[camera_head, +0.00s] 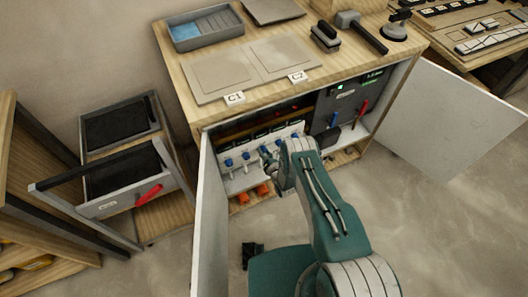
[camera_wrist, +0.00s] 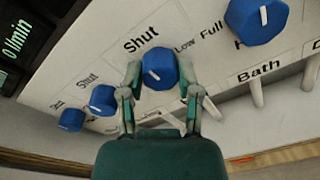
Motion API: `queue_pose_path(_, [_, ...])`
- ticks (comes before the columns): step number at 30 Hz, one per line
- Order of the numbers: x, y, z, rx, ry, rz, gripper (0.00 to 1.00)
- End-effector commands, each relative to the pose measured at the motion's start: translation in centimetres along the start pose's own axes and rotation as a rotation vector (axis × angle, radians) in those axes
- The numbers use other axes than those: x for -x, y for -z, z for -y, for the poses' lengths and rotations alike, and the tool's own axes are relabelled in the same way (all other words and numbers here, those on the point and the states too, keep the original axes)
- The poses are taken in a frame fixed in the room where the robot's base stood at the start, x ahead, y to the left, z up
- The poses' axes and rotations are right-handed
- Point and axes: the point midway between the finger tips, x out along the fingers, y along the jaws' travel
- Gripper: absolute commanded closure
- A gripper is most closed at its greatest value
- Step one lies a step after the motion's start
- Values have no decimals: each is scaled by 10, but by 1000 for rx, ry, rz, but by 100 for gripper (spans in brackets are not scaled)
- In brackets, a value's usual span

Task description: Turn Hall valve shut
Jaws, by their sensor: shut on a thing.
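In the wrist view a blue faceted valve knob (camera_wrist: 160,63) sits between the two fingers of my gripper (camera_wrist: 160,80), which is shut on it. A short white mark shows on the knob's lower left. "Shut" is printed above it, with "Low" and "Full" to its right. Its name label is hidden behind my gripper, so I cannot read whether it is Hall. In the head view my gripper (camera_head: 276,172) is at the white valve panel (camera_head: 237,183) inside the open cabinet.
Other blue knobs flank the held one: one by the "Bath" label (camera_wrist: 257,20) at right, smaller ones (camera_wrist: 103,99) at left. Open cabinet doors stand at left (camera_head: 207,225) and right (camera_head: 450,120). Red and blue levers (camera_head: 363,107) are right of the panel. A drawer unit (camera_head: 125,180) stands left.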

Motion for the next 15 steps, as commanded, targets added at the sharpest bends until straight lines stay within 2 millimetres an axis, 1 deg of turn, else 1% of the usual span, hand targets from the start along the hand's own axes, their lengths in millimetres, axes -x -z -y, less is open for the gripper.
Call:
queue_pose_path(1, [5,7,2,-2,8,-17,100])
queue_pose_path(9, [4,7,2,-2,9,-17,100])
queue_pose_path(10, [4,7,2,-2,9,-17,43])
queue_pose_path(11, [4,7,2,-2,8,-16,29])
queue_pose_path(12, [4,6,2,-2,8,-15,21])
queue_pose_path(15, [3,4,1,-1,6,-10,21])
